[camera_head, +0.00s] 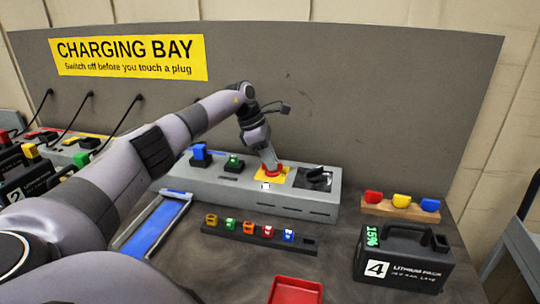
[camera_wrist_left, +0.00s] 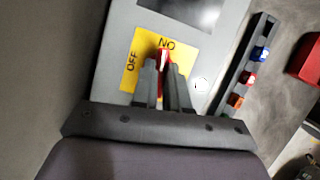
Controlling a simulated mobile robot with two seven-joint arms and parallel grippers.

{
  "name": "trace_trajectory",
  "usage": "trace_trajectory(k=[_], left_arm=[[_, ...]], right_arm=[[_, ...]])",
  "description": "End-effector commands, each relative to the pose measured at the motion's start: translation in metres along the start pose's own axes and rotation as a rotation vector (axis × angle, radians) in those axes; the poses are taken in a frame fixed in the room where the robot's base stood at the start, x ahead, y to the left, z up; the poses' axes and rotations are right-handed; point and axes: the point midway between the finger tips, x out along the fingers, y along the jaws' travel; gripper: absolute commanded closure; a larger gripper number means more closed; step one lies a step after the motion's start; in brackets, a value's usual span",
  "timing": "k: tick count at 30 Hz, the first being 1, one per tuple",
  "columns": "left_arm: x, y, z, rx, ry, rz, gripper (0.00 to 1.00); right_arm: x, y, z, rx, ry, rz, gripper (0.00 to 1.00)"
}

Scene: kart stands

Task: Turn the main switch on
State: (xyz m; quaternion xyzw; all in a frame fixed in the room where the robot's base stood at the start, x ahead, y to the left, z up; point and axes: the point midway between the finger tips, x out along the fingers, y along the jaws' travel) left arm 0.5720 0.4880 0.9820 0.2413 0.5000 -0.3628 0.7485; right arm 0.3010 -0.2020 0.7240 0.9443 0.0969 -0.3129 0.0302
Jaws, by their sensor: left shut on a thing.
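The main switch is a red knob (camera_head: 273,169) on a yellow plate (camera_head: 261,181), set in the top of a grey charger box (camera_head: 222,181). In the left wrist view the red knob (camera_wrist_left: 165,53) has a pale mark, and its visible end lies by the plate's ON lettering, which reads upside down. OFF is at the plate's left. My left gripper (camera_head: 271,166) reaches down onto the knob. In the left wrist view its two fingers (camera_wrist_left: 164,68) are shut on the knob from both sides and hide part of it. My right gripper is in neither view.
A black part (camera_head: 317,179) sits right of the switch; blue and green plugs (camera_head: 200,153) stand to its left. In front lie a rack of small coloured pieces (camera_head: 258,236), a red tray (camera_head: 295,291) and a black battery pack (camera_head: 402,258). A grey panel rises behind.

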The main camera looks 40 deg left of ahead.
Motion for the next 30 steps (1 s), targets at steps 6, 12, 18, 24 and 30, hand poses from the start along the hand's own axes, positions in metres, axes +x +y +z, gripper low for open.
trace_trajectory(k=[6,12,18,24,30], left_arm=[[-0.0004,0.0009,0.0012,0.099,-0.002,-0.040,1.00],[-0.0001,0.0012,0.0009,0.149,0.000,-0.060,1.00],[-0.0004,0.0012,0.0004,0.168,0.001,-0.067,1.00],[-0.0004,0.0012,0.0003,0.170,0.002,-0.068,1.00],[-0.0004,0.0012,0.0003,0.170,0.002,-0.067,0.67]], right_arm=[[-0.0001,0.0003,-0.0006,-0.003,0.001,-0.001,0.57],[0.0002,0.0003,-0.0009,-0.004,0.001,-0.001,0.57],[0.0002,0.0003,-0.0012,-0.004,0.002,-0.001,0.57],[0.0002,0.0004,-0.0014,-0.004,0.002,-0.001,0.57],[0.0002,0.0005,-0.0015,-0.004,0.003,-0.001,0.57]])
